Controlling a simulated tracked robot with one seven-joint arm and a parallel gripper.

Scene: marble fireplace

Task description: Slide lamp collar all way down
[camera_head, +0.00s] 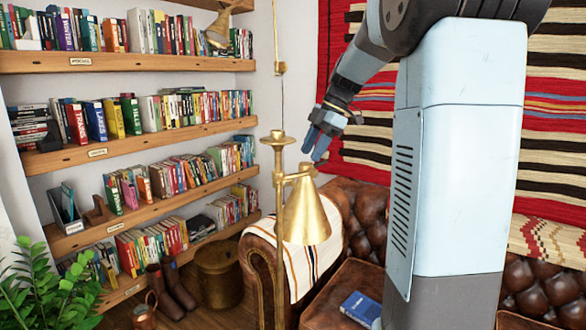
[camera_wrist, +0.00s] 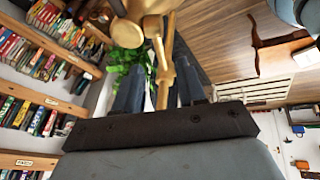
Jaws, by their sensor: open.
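A brass floor lamp stands in the middle of the head view, with a vertical pole (camera_head: 279,270) and a cup-shaped top (camera_head: 278,140). What looks like the lamp collar (camera_head: 280,182) sits on the pole below that top, where a short side arm leads right to the cone shade (camera_head: 305,215). My gripper (camera_head: 317,148) is open, its blue fingers pointing down and left just above the shade's top. In the wrist view, brass lamp parts (camera_wrist: 160,55) show beyond and between the two spread fingers (camera_wrist: 160,88). I cannot tell whether the fingers touch any brass.
A brown leather armchair (camera_head: 262,255) with a striped throw stands behind the lamp, and a blue book (camera_head: 360,308) lies on leather in front. Bookshelves (camera_head: 120,140) fill the left wall. A plant (camera_head: 45,290) is at lower left. A striped rug (camera_head: 555,120) hangs behind my arm.

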